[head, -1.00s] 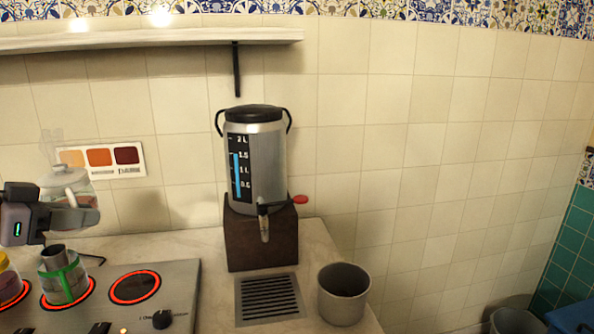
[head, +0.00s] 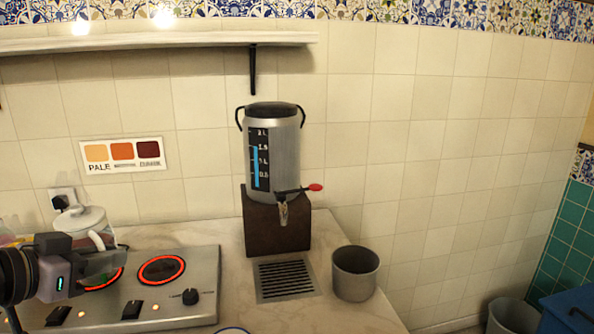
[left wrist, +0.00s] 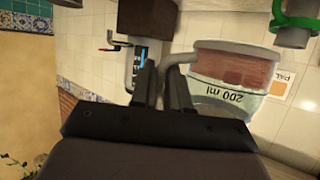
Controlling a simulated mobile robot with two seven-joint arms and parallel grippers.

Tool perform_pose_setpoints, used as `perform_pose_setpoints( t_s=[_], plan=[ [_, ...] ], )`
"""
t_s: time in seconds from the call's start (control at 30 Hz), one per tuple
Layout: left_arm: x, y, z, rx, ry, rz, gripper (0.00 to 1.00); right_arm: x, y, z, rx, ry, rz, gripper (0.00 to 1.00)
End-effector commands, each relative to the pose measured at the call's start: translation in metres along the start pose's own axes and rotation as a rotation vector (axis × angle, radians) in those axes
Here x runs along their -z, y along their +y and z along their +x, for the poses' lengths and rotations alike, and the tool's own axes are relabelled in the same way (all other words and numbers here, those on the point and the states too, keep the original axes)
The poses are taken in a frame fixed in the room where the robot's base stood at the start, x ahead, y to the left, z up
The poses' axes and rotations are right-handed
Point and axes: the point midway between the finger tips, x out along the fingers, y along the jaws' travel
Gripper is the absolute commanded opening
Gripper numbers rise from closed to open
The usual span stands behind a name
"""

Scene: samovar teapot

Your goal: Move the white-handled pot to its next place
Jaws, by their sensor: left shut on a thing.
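The white-handled pot (head: 80,218) shows in the head view at the left, a clear glass pot with a white lid. My left gripper (head: 112,255) is in front of it and hides its lower part. In the left wrist view the pot (left wrist: 235,78) appears upside down, with reddish-brown contents and a "200 ml" mark. There my left gripper (left wrist: 162,82) is shut on the pot's pale handle, beside the pot's body. What is under the pot cannot be seen. My right gripper is not in view.
A hob (head: 190,318) with glowing rings lies at the front left. A metal urn (head: 272,150) with a tap stands on a dark block (head: 278,230), behind a drain grille (head: 286,280). A grey cup (head: 355,275) stands to its right. A green-banded metal vessel (left wrist: 294,22) shows in the wrist view.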

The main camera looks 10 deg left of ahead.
Motion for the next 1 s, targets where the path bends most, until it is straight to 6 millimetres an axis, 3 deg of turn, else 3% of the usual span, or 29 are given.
perform_pose_setpoints(
  t_s=[0.9,1.0],
  plan=[
    [-0.122,0.135,0.051,0.278,-0.011,-0.127,0.0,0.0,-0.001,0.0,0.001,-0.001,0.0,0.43],
    [-0.122,0.141,0.053,0.285,-0.002,-0.135,0.0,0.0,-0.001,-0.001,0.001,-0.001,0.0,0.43]
  ],
)
